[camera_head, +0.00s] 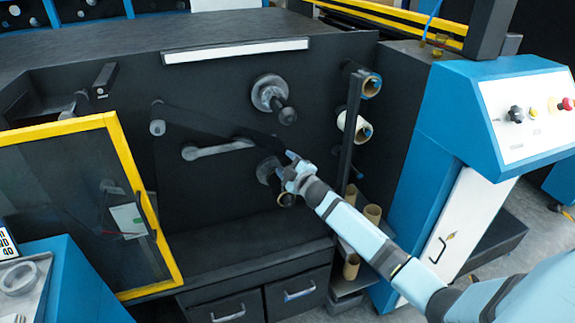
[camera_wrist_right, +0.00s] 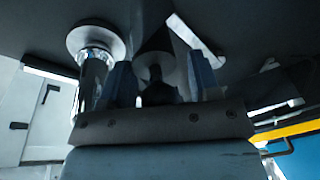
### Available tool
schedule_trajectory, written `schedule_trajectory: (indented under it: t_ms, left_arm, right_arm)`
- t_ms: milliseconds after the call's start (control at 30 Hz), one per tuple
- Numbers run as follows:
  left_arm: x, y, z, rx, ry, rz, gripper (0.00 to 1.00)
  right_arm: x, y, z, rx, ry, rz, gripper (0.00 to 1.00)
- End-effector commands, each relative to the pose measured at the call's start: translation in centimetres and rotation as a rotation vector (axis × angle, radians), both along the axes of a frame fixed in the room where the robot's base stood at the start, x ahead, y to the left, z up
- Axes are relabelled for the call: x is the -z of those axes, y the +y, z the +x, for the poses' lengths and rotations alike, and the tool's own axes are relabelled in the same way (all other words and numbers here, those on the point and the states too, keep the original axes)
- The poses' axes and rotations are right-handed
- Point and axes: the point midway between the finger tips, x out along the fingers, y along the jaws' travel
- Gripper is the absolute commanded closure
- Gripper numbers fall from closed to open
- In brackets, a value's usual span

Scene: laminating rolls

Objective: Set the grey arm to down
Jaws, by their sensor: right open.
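The grey arm (camera_head: 218,149) is a light grey lever on the dark machine face. It lies nearly level, with its right end slightly higher than its rounded left end. A pale grey bar (camera_wrist_right: 195,40) in the right wrist view looks like the same arm. My right gripper (camera_head: 289,160) is in front of the machine, right of the arm's right end and near the lower spindle (camera_head: 267,172). In the wrist view its jaws (camera_wrist_right: 162,78) are open, with a dark cylinder visible between them; contact cannot be told. My left gripper is out of view.
The upper spindle (camera_head: 271,95) sticks out above my right gripper. Cardboard cores hang on a rack (camera_head: 350,130) to the right. A yellow-framed clear door (camera_head: 125,155) stands at the left. Drawers (camera_head: 297,291) are below, and a blue control console (camera_head: 450,110) is at the right.

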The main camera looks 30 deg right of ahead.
Motion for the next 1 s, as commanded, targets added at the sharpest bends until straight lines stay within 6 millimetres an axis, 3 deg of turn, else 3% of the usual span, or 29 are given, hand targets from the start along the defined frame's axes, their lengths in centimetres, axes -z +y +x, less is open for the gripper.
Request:
schedule_trajectory:
  t_ms: [167,400,433,567,833,1000]
  left_arm:
    - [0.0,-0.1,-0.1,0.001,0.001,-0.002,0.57]
    - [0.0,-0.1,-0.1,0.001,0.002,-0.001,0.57]
    - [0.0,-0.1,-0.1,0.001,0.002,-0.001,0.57]
    - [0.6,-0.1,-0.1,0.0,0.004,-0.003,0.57]
    - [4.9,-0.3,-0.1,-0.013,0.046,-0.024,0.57]
    - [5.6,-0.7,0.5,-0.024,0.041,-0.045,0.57]
  right_arm:
    - [0.0,0.0,0.0,0.0,0.0,0.0,0.43]
    - [0.0,0.1,0.0,-0.001,0.001,0.0,0.96]
    - [0.0,0.1,0.0,-0.001,0.001,0.0,1.0]
    - [0.7,0.1,0.0,-0.001,-0.002,0.014,1.0]
    - [6.3,0.8,0.1,-0.002,-0.042,0.186,1.0]
    - [9.2,1.6,0.3,-0.001,-0.072,0.305,1.0]
